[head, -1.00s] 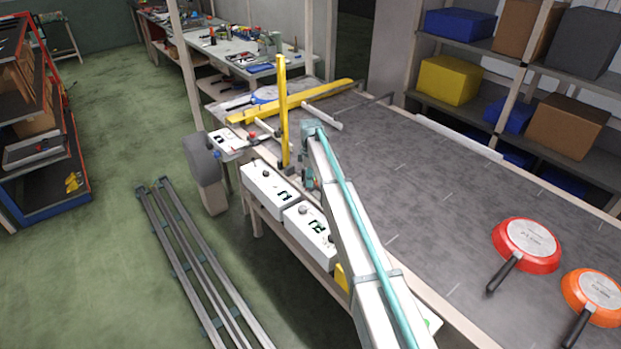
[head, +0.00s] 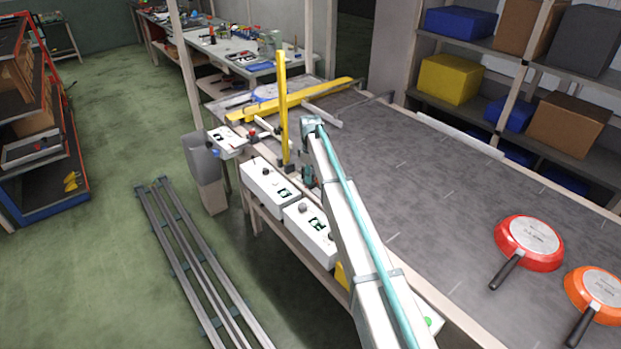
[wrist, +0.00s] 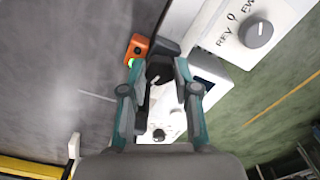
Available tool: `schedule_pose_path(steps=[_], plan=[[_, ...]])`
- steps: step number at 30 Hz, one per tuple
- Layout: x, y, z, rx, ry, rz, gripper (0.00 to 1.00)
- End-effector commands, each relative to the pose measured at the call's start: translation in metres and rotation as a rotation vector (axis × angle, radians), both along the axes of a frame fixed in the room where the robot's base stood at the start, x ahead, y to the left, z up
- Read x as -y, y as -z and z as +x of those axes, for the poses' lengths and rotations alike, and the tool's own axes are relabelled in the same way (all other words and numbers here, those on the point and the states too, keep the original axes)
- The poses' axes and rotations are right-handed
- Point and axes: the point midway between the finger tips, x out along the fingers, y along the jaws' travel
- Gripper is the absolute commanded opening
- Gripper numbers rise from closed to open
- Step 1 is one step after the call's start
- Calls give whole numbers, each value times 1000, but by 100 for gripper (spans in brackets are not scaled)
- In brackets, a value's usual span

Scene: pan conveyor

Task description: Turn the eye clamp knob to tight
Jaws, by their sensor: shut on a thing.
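A black knob (wrist: 160,70) with a white pointer line sits beside an orange sensor block (wrist: 137,48) with a green light in the wrist view. My gripper (wrist: 163,82) has its teal fingers on both sides of this knob and is shut on it. The fingers cover part of the knob, and I cannot read any tight or loose marking. In the head view my gripper (head: 308,178) is small and partly hidden by my arm, at the conveyor's left edge near the yellow post (head: 283,110).
White control boxes (head: 268,185) line the conveyor's near side; one shows a grey FWD/REV knob (wrist: 259,34). A red pan (head: 530,243) and an orange pan (head: 596,290) lie upside down on the belt (head: 440,190). A grey bin (head: 207,185) stands at left.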

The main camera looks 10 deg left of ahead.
Motion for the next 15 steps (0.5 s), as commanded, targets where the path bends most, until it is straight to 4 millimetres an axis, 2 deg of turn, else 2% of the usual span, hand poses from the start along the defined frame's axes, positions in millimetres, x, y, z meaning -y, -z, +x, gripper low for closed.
schedule_pose_path(steps=[15], plan=[[0,1,0,1,491,-1,0]])
